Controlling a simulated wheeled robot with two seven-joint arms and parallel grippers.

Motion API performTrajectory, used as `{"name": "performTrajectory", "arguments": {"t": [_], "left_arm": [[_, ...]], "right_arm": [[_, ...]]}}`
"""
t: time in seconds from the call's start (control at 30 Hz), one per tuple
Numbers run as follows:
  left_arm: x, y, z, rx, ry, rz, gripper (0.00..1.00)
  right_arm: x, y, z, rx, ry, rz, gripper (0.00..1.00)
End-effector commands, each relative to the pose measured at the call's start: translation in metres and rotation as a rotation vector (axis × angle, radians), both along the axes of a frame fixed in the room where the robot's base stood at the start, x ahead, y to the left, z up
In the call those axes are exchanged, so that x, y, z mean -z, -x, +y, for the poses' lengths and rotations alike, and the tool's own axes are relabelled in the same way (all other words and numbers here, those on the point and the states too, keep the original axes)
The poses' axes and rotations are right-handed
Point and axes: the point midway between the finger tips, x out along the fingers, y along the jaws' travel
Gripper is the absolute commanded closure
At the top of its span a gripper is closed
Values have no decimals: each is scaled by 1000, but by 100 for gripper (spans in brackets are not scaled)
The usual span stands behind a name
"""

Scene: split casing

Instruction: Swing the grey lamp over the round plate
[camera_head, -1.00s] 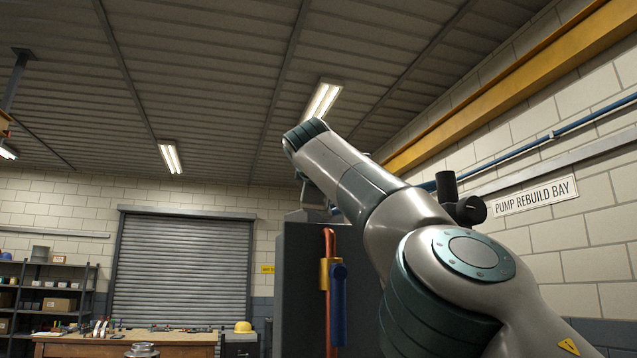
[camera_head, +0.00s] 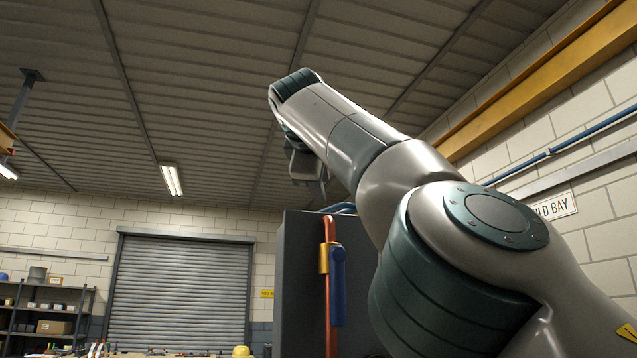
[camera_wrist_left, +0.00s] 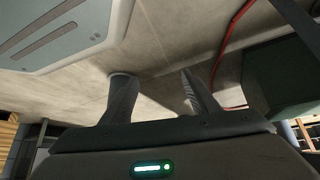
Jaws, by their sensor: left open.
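Neither the grey lamp of the task nor the round plate can be made out in the current views. My right gripper (camera_head: 312,182) hangs below the raised end of my right arm in the head view. The arm partly hides it, and its fingers are too small and covered to read. My left gripper (camera_wrist_left: 160,90) shows in the left wrist view, with two dark fingers standing well apart. Nothing is between them, and bare concrete floor lies beyond. The left arm is not seen in the head view.
A tall dark cabinet (camera_head: 299,285) with a copper pipe (camera_head: 329,292) and a blue handle (camera_head: 338,290) stands behind my right arm. A roller shutter (camera_head: 180,290) and shelving (camera_head: 45,315) are farther back. A cluttered bench top barely shows at the bottom edge.

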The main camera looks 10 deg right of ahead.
Motion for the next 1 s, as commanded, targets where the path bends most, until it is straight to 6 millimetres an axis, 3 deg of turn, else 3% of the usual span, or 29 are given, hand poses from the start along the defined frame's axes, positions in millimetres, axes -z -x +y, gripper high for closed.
{"name": "performTrajectory", "arguments": {"t": [0.3,1.0], "left_arm": [[14,9,13,-11,-29,91,45],[14,9,14,-12,-31,102,45]], "right_arm": [[-4,32,8,1,0,0,71],[-5,35,9,1,1,0,71]]}}
